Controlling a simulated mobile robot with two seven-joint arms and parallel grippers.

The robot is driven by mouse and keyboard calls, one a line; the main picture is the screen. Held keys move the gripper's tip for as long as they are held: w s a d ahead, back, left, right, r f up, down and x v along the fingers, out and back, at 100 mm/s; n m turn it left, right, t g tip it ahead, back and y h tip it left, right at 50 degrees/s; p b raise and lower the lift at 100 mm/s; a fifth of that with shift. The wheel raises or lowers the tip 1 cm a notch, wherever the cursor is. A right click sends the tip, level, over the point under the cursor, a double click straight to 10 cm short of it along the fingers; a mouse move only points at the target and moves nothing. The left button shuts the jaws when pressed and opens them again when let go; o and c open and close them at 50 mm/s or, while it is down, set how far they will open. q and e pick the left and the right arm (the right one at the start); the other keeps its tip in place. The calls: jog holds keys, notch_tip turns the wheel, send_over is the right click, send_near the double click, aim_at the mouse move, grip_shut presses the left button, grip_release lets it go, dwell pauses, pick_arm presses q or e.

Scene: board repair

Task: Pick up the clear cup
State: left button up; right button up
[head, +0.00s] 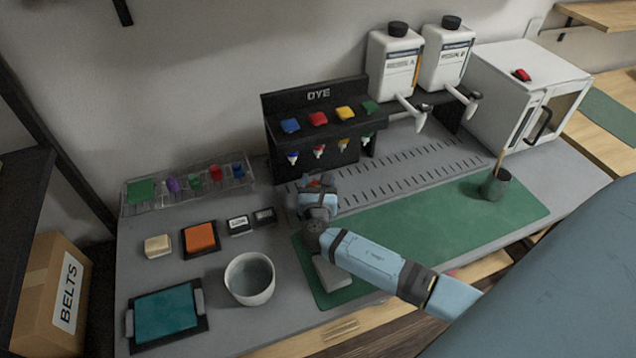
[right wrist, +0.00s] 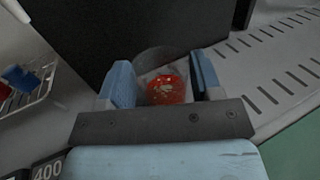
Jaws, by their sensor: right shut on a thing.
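The clear cup (right wrist: 166,88) is between the two blue fingers of my right gripper (right wrist: 163,82) in the right wrist view. Red material shows in it. My right gripper is shut on it. In the head view my right gripper (head: 319,188) is at the left end of the slotted grey strip, in front of the dye stand. There the cup is mostly hidden by the gripper, and only a little red shows. I cannot tell whether the cup touches the surface. My left gripper is not in view.
The black dye stand (head: 272,118) rises close behind my right gripper. A clear rack (head: 190,186) with coloured items is at the left. A white bowl (head: 250,279) and an orange pad (head: 200,238) are front left. The green mat (head: 440,228) holds a dark cup (head: 494,186) at right.

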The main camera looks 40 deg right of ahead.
jog(key=shift+s+r, duration=0.15)
jog(key=shift+r, duration=0.25)
notch_tip(320, 180, up, 6)
jog(key=p, duration=0.1)
jog(key=s+a, duration=0.2)
jog(key=s, duration=0.7)
jog(key=s+a, duration=0.2)
jog(key=s, duration=0.8)
jog(key=shift+a, duration=0.35)
jog(key=shift+d, duration=0.1)
dwell(2.7)
